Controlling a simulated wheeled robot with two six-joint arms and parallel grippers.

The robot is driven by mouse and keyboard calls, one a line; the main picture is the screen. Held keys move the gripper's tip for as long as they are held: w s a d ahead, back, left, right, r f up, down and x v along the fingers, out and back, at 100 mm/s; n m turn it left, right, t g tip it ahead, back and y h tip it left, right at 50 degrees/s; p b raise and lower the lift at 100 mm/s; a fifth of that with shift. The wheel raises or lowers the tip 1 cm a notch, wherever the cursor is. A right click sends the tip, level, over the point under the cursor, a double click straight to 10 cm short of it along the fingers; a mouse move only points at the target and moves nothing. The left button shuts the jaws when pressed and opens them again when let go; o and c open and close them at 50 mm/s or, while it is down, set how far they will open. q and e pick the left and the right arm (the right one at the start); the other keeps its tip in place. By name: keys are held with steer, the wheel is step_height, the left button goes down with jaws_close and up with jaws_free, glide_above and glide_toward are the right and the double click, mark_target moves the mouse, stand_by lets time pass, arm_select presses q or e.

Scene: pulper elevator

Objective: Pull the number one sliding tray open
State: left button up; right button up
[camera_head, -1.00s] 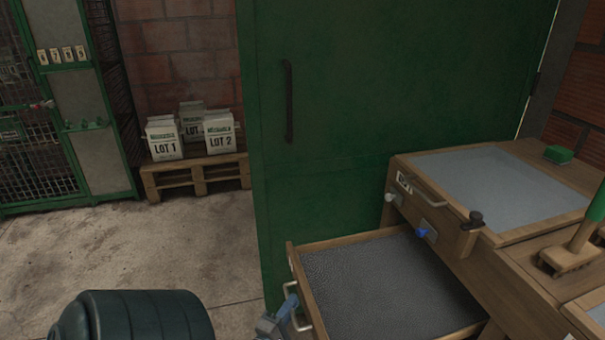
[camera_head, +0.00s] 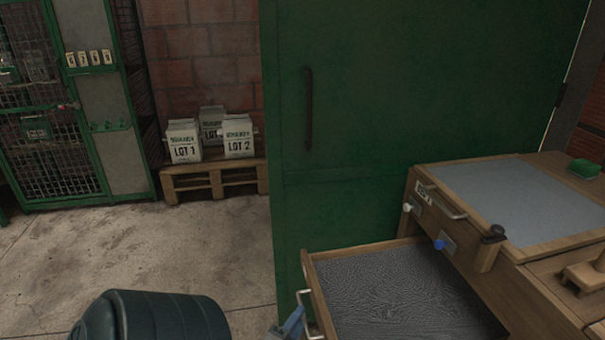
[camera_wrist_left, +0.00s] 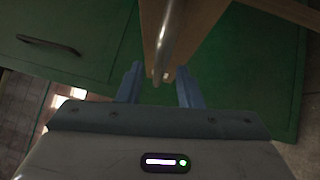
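A wooden sliding tray with a dark mesh bottom (camera_head: 400,290) stands pulled out from the wooden bench. Its front board (camera_head: 317,293) carries a pale bar handle (camera_head: 306,312). I cannot read a number on it. My left gripper (camera_head: 297,320) is at this handle, at the bottom edge of the head view. In the left wrist view, the two blue-grey fingers (camera_wrist_left: 160,88) stand apart. The handle bar (camera_wrist_left: 166,35) runs down towards the gap between them. I see no finger pressing on it. My right gripper is not in view.
A tall green door panel (camera_head: 400,100) stands behind the tray. A dark green barrel (camera_head: 155,317) is at lower left. Concrete floor (camera_head: 150,250) lies clear beyond it.

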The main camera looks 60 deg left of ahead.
arm_select(q)
steer(key=v, duration=0.8)
steer(key=shift+s+d+b, duration=0.15)
steer(key=shift+s+b, duration=0.2)
steer(key=shift+b, duration=0.1)
